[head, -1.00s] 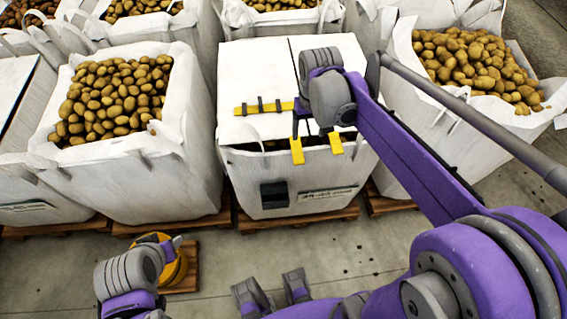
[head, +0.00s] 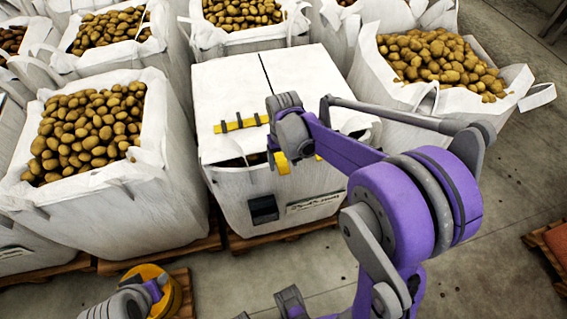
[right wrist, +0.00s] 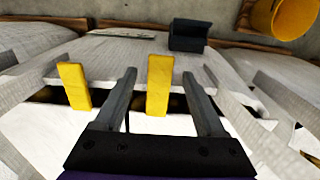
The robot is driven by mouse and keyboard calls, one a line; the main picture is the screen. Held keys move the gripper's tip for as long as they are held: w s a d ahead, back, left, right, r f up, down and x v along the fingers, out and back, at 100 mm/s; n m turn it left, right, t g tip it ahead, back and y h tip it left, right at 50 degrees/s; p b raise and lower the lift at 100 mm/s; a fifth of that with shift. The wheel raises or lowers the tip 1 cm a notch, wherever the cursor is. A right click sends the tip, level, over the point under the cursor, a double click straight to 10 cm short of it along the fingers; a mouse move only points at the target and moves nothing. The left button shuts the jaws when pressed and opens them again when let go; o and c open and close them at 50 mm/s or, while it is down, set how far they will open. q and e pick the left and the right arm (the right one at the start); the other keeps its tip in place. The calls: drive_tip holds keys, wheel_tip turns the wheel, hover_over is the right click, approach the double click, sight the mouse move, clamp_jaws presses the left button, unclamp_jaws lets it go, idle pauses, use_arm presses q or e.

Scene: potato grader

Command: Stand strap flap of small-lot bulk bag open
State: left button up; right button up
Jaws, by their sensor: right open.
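The white bulk bag (head: 225,180) stands in the middle of the head view with pale flaps (head: 224,90) lying flat over its top. A yellow strip (head: 240,124) with dark loops lies on the left flap. A yellow strap tab (head: 283,164) hangs at the front top edge. In the right wrist view, this tab (right wrist: 160,82) shows between the fingers of my open right gripper (right wrist: 159,98), with gaps on both sides. A second yellow tab (right wrist: 74,86) is outside the fingers. My left gripper (head: 150,288) is low at the left, its fingers unclear.
Open bags of potatoes (head: 90,125) stand left, behind, and right (head: 437,62). A yellow round object (head: 171,295) sits on a small pallet at lower left. A dark box (head: 263,209) is on the bag's front. The concrete floor in front is mostly free.

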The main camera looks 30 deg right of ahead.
drive_tip(key=shift+f, duration=0.5)
clamp_jaws()
idle(1.2)
